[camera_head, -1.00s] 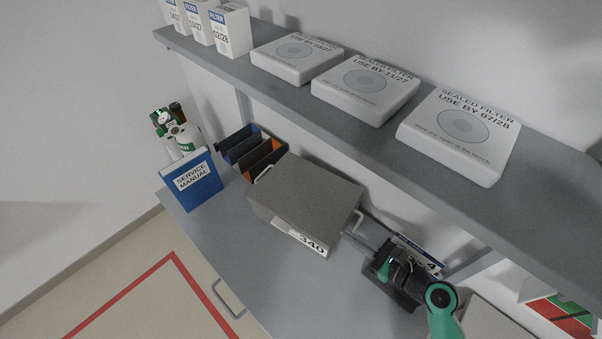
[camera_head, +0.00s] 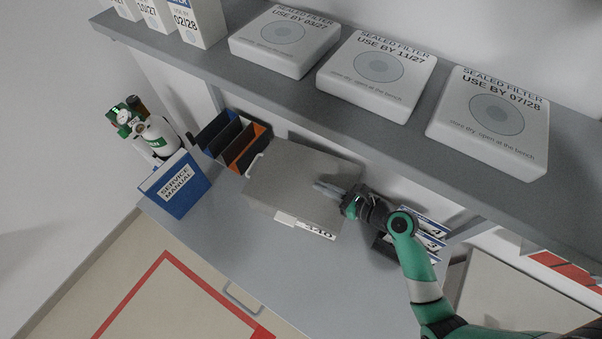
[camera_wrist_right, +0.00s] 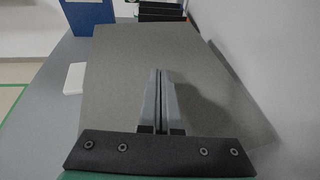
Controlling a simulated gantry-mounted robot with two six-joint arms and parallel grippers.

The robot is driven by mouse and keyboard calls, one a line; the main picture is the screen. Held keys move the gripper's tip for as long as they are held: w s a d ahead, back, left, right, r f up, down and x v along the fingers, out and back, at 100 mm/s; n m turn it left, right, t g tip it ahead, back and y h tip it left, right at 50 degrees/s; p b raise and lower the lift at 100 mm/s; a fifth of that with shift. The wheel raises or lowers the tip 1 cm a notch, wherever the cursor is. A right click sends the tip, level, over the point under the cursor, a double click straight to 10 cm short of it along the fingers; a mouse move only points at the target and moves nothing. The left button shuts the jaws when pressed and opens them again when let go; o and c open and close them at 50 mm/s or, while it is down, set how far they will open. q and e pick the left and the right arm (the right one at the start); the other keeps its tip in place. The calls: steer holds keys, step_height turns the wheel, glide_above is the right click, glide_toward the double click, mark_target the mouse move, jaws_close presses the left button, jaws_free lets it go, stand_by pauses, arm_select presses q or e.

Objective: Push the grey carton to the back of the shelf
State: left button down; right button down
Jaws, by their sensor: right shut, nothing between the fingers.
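A grey box (camera_head: 302,182) with wire handles at its sides and a number label on its front stands on the lower surface, under the upper shelf. It is the greyest box-shaped thing here; I cannot tell for sure that it is a carton. Its flat top fills much of the right wrist view (camera_wrist_right: 215,85). My right gripper (camera_head: 322,187) is shut and empty over the right part of its top, fingertips pointing left; I cannot tell whether they touch. The closed fingers show in the right wrist view (camera_wrist_right: 163,75). My left gripper is not in view.
The upper shelf (camera_head: 330,108) overhangs behind, with white sealed-filter cartons (camera_head: 378,70) and upright filter boxes (camera_head: 200,22). Left of the grey box stand dark bins (camera_head: 238,140), a blue service manual (camera_head: 178,185) and a bottle (camera_head: 160,138). Cards (camera_head: 428,238) stand right.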

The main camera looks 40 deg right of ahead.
mark_target(293, 172)
steer(key=w, duration=0.5)
steer(key=w+a, duration=0.1)
steer(key=w, duration=0.1)
steer(key=shift+w+r, duration=0.1)
steer(key=shift+w, duration=0.05)
steer(key=shift+w+f, duration=0.2)
steer(key=shift+f, duration=0.75)
steer(key=shift+s, duration=0.1)
